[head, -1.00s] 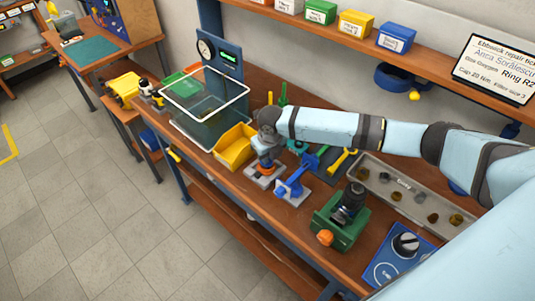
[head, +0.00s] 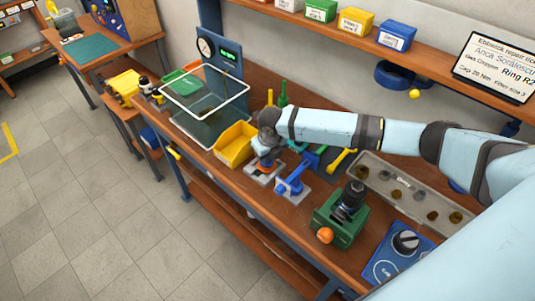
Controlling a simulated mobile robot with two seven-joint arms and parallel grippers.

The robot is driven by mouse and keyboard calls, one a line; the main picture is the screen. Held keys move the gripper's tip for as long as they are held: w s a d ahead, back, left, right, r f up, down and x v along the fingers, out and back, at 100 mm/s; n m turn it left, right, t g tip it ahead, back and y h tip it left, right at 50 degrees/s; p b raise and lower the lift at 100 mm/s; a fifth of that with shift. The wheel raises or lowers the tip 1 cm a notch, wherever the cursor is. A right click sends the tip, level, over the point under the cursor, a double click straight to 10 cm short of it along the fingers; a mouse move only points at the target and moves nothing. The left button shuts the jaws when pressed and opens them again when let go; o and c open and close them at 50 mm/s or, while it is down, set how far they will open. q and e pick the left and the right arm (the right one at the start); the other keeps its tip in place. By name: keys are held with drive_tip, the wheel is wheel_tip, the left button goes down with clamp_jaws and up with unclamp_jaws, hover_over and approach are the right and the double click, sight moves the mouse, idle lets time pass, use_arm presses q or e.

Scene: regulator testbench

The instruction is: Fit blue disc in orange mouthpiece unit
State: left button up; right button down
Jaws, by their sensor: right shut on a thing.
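My right gripper (head: 266,155) is low over a small grey plate (head: 262,174) on the bench, just right of the yellow bin. It is shut, pointing down. A bit of orange shows under it, which may be the orange mouthpiece unit (head: 265,165); most of it is hidden by the gripper. The blue disc cannot be made out; whatever is between the fingers is too small to tell. My left gripper is not in view.
A yellow bin (head: 236,145) stands close left of the gripper. A blue clamp fixture (head: 292,182) is close on the right, then a green vise (head: 341,222). A clear-walled tank (head: 205,100) stands further left. A grey parts tray (head: 407,193) lies at the right.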

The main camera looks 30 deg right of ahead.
drive_tip(key=c, duration=0.5)
unclamp_jaws()
drive_tip(key=shift+c, duration=0.2)
drive_tip(key=shift+r+p, duration=2.5)
drive_tip(key=shift+r, duration=1.5)
